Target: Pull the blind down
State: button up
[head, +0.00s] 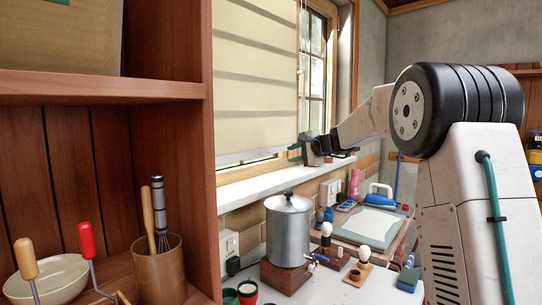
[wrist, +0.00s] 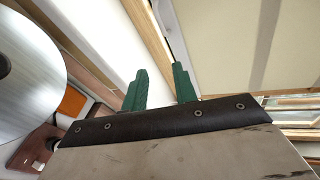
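The cream blind (head: 254,75) hangs over the left part of the window in the head view, its lower edge a little above the sill. It also shows at the upper right in the wrist view (wrist: 240,45). My gripper (head: 294,152) is beside the blind's lower right corner, just above the sill. In the wrist view its two green fingers (wrist: 160,84) stand apart with nothing seen between them. A thin cord (head: 300,80) seems to hang at the blind's right edge. I cannot tell whether the gripper touches the blind.
The white sill (head: 245,190) runs below the window. A metal urn (head: 288,232) stands on the counter close under my gripper. A wooden shelf unit (head: 165,150) stands at the left. Bulbs, a tray (head: 370,228) and several small items crowd the counter.

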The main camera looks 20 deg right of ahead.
aim_at(269, 154)
jog(key=w+a+n+y, duration=0.2)
jog(key=w+a+n, duration=0.1)
jog(key=w+a, duration=0.2)
jog(key=shift+w+a+f+n, duration=0.3)
jog(key=shift+a+f, duration=0.1)
jog(key=shift+a, duration=0.4)
grip_shut()
